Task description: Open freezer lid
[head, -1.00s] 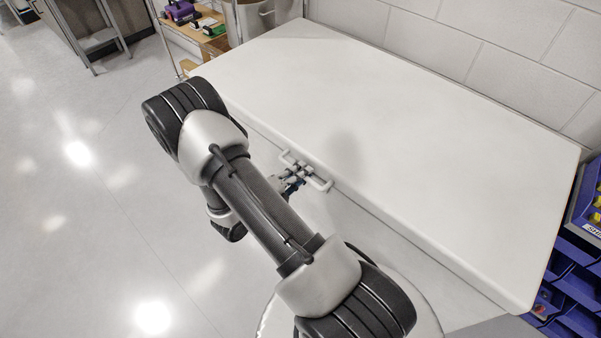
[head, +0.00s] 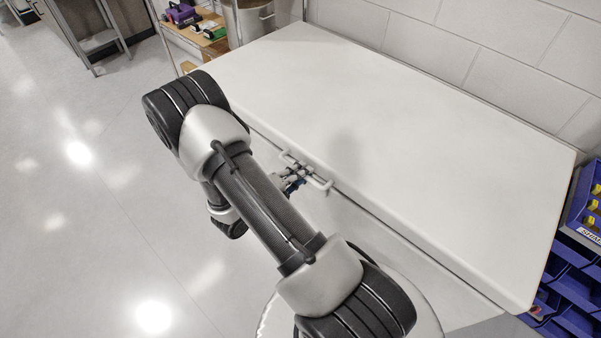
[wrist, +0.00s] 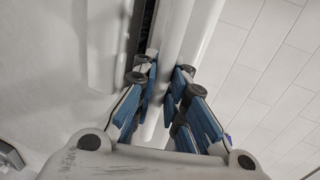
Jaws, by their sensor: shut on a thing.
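The white freezer lid (head: 420,150) lies nearly flat in the head view, its front edge slightly raised over the freezer body (head: 375,245). A thin dark gap (wrist: 143,35) shows beside the lid in the wrist view. The white handle (head: 321,184) sits at the middle of the lid's front edge. My gripper (head: 298,175) is at this handle, partly hidden by my arm. In the wrist view my gripper's blue-padded fingers (wrist: 166,85) are shut around the pale handle bar (wrist: 174,45).
A tiled wall (head: 490,70) stands close behind the freezer. Blue bins (head: 575,270) are at its right end. A wooden shelf cart (head: 205,40) and a metal pot (head: 250,18) stand past the left end. The floor (head: 90,220) at left is clear.

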